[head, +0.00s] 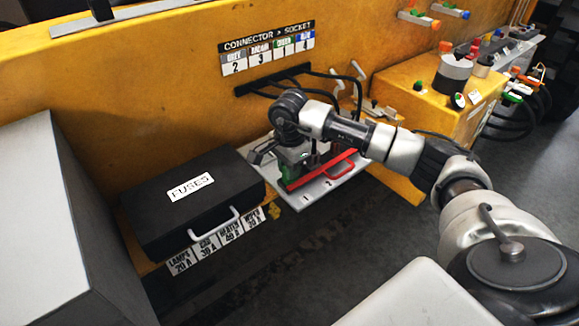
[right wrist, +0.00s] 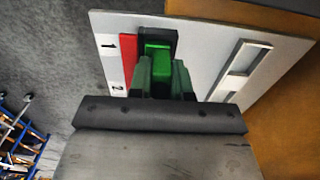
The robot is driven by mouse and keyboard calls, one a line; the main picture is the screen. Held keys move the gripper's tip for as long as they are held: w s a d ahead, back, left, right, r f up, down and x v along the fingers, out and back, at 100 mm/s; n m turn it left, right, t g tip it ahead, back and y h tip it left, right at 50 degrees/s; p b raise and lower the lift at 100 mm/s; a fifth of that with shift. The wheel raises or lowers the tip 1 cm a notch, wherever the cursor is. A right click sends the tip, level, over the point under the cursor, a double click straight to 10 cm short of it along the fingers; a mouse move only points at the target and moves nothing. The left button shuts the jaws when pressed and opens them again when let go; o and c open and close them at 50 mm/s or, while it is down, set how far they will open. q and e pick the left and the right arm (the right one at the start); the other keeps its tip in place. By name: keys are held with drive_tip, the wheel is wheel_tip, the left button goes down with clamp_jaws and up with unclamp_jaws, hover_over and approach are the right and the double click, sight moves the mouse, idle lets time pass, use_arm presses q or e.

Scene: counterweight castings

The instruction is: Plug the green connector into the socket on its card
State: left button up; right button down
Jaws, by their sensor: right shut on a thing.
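My right gripper (head: 292,176) is low over the pale socket plate (head: 345,172), pointing down. In the right wrist view its fingers (right wrist: 166,80) are shut on the green connector (right wrist: 158,58). The connector is in front of a black socket housing (right wrist: 168,36) on the plate, near the label 1 (right wrist: 108,45). I cannot tell whether it is seated in it or just touching. The card (head: 268,48) on the yellow wall reads CONNECTOR > SOCKET, with numbers under colour names; the number under green is too small to read surely. My left gripper is not in view.
A red bar (head: 325,170) lies across the plate beside the connector. A black FUSES case (head: 190,205) stands left of the plate. Black cables (head: 355,88) hang from a wall slot behind my arm. A yellow box (head: 440,100) with knobs stands at the right.

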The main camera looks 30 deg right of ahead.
drive_tip(key=shift+f, duration=0.2)
drive_tip(key=c, duration=1)
unclamp_jaws()
drive_tip(key=shift+r, duration=0.1)
drive_tip(key=shift+r, duration=0.1)
wheel_tip(320, 180, up, 11)
drive_tip(key=shift+f+b, duration=0.15)
drive_tip(key=shift+b, duration=0.5)
drive_tip(key=shift+s+f, duration=0.1)
drive_tip(key=shift+f, duration=0.05)
